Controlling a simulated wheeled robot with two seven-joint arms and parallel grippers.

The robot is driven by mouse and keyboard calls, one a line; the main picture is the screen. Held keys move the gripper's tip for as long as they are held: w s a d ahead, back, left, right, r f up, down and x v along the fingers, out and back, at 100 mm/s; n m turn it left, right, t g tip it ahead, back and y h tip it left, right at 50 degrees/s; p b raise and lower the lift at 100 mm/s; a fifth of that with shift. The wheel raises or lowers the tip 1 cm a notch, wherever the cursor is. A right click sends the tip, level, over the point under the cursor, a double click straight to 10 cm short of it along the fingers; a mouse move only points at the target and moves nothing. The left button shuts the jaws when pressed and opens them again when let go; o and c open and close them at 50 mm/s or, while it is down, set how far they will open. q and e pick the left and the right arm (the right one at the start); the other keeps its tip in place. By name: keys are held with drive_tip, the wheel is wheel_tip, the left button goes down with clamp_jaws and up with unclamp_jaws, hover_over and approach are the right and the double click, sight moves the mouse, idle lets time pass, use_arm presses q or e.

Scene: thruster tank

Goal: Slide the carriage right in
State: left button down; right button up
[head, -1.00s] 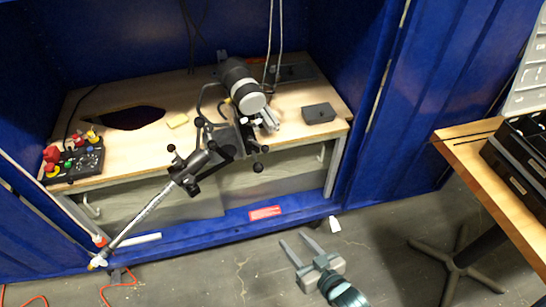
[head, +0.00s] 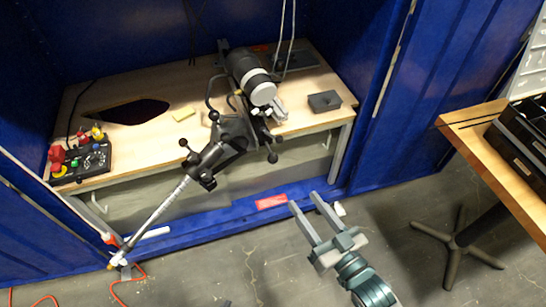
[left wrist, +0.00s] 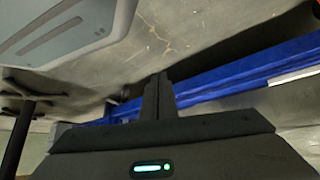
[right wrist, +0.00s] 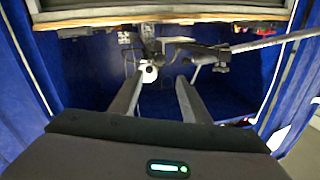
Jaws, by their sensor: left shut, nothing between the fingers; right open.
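A dark assembly with a black and white cylinder (head: 249,76) stands on the wooden bench; I take its black mount with knobs (head: 236,128), at the bench's front edge, to be the carriage. A silver rod (head: 157,217) slopes from it down to the lower left. My right gripper (head: 304,200) is open and empty, in front of and below the mount, apart from it. In the right wrist view, its fingers (right wrist: 157,84) point toward the assembly. My left gripper (left wrist: 158,82) is shut and empty in the left wrist view, over the floor near the blue sill.
A control box (head: 83,160) with coloured buttons sits at the bench's left end, near a dark hole (head: 125,111). A small black box (head: 324,101) is at the right. Blue walls (head: 420,110) enclose the bench. A wooden table (head: 480,150) stands at far right.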

sight(276, 162)
drive_tip(key=p+x, duration=0.2)
drive_tip(key=x, duration=1.4)
drive_tip(key=shift+p, duration=0.35)
drive_tip(key=shift+w+a+f, duration=0.1)
drive_tip(key=shift+w+a, duration=0.2)
drive_tip(key=shift+w, duration=0.2)
use_arm(q)
drive_tip(key=s+a+f+g, duration=0.3)
drive_tip(key=s+a, duration=0.1)
drive_tip(key=s, duration=0.5)
drive_tip(key=shift+s+f+y, duration=0.25)
drive_tip(key=shift+f+y, duration=0.05)
drive_tip(key=shift+y, duration=0.1)
drive_tip(key=shift+w, duration=0.1)
drive_tip(key=shift+w, duration=0.1)
use_arm(e)
drive_tip(key=shift+w, duration=0.1)
clamp_jaws()
